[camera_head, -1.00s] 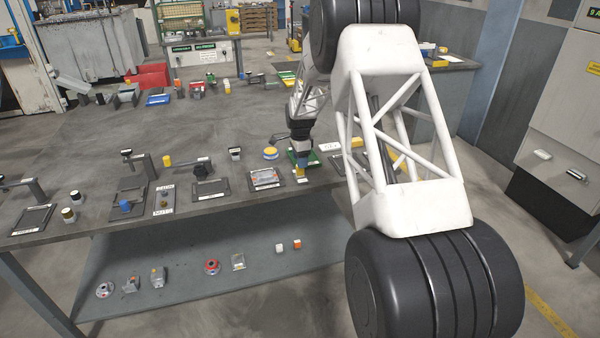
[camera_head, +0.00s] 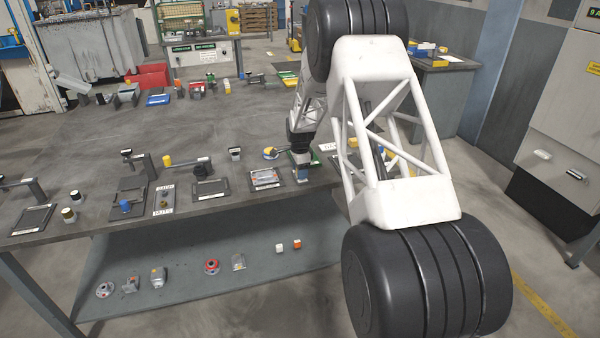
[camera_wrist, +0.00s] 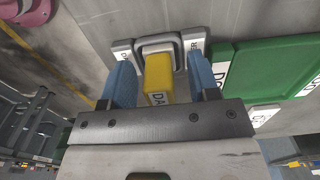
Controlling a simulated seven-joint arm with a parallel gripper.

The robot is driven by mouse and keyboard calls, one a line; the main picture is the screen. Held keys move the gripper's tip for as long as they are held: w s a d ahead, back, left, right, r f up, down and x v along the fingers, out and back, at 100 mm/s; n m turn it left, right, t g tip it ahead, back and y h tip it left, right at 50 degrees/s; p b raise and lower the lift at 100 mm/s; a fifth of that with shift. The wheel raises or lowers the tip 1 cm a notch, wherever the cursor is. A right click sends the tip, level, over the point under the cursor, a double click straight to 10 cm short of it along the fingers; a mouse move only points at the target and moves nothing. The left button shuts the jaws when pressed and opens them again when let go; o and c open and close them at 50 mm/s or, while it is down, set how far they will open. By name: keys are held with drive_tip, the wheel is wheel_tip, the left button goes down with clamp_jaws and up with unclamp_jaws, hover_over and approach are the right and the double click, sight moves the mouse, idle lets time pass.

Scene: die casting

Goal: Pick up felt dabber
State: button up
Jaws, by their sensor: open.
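The felt dabber (camera_wrist: 158,80) shows in the wrist view as a yellow block with a partly hidden label that begins "DA". It sits at a grey-white holder (camera_wrist: 157,44) with labelled pieces on both sides. My gripper (camera_wrist: 162,78) is open, with one blue finger on each side of the dabber. A narrow gap shows between the dabber and each finger. In the head view my gripper (camera_head: 298,173) is low over the near right part of the workbench (camera_head: 240,125), and it hides the dabber there.
A green tray (camera_wrist: 265,68) lies close to the right finger in the wrist view. The middle of the bench is clear.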

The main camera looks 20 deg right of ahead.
idle(0.4)
drive_tip(key=c, duration=1)
drive_tip(key=shift+r, duration=0.15)
drive_tip(key=shift+r, duration=1.4)
drive_tip(key=shift+s+r, duration=0.2)
drive_tip(key=shift+r, duration=0.1)
drive_tip(key=s, duration=0.5)
drive_tip(key=s+a+r, duration=0.1)
drive_tip(key=s, duration=0.4)
drive_tip(key=s+a, duration=0.1)
drive_tip(key=s, duration=0.4)
drive_tip(key=shift+s+r, duration=0.2)
drive_tip(key=shift+w, duration=0.1)
